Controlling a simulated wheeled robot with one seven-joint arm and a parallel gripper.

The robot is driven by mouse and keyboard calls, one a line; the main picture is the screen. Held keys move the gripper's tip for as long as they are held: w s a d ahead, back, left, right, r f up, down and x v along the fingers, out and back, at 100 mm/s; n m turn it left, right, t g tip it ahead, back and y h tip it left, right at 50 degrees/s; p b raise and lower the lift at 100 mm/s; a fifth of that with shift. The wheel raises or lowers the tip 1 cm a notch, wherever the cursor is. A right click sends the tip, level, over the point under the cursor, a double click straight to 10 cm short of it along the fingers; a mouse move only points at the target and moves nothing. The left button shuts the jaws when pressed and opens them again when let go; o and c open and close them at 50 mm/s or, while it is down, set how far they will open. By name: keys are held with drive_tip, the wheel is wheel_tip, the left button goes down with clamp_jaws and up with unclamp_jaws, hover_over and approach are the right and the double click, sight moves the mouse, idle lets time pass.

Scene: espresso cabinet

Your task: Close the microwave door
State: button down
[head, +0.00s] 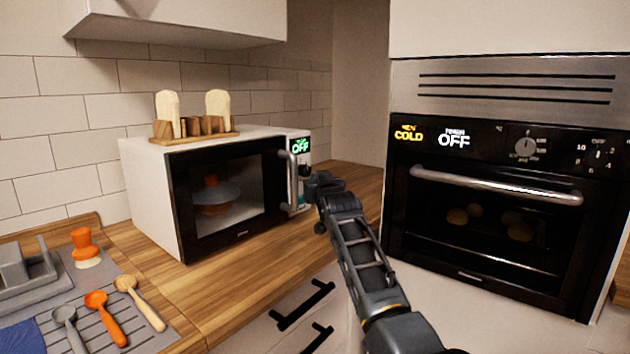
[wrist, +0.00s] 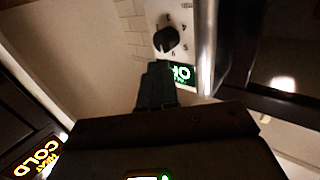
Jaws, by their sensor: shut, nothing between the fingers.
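The white microwave (head: 150,190) stands on the wooden counter at the left. Its black-framed door (head: 180,215) looks flush or almost flush with the front; a small gap cannot be ruled out. The vertical metal handle (head: 291,180) is at the door's right side, and also shows in the wrist view (wrist: 206,45). My gripper (head: 318,182) is shut and empty, just right of the handle near the control panel. In the wrist view my gripper (wrist: 156,85) is by the panel's black knob (wrist: 167,40) and green display (wrist: 182,73). Whether it touches anything cannot be told.
A wooden rack (head: 195,138) with bread slices stands on the microwave. A black oven (head: 490,235) is at the right. A drying mat (head: 95,300) with spoons lies at the front left. Black drawer handles (head: 302,305) stick out below. The counter right of the microwave is clear.

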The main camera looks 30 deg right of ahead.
drive_tip(key=s+d, duration=0.5)
drive_tip(key=s, duration=0.4)
drive_tip(key=shift+s+d+b, duration=0.15)
drive_tip(key=shift+s+b, duration=0.05)
drive_tip(key=shift+b, duration=0.15)
drive_tip(key=s+a+f+n+g+y, duration=0.1)
drive_tip(key=s+a+f+y, duration=0.1)
drive_tip(key=s+a+f, duration=1)
drive_tip(key=s+a+f+n+y, duration=0.1)
drive_tip(key=s+a+f, duration=0.7)
drive_tip(key=s+f, duration=0.6)
drive_tip(key=s+a+y, duration=0.1)
drive_tip(key=s+a, duration=0.2)
drive_tip(key=s, duration=0.6)
drive_tip(key=s+a, duration=0.3)
drive_tip(key=s, duration=0.7)
drive_tip(key=s+a+r+n+y, duration=0.1)
drive_tip(key=s+r, duration=0.3)
drive_tip(key=s, duration=0.4)
drive_tip(key=s+a+r+n+g+y, duration=0.1)
drive_tip(key=s+a+r, duration=0.1)
drive_tip(key=s+r, duration=0.3)
drive_tip(key=s, duration=0.3)
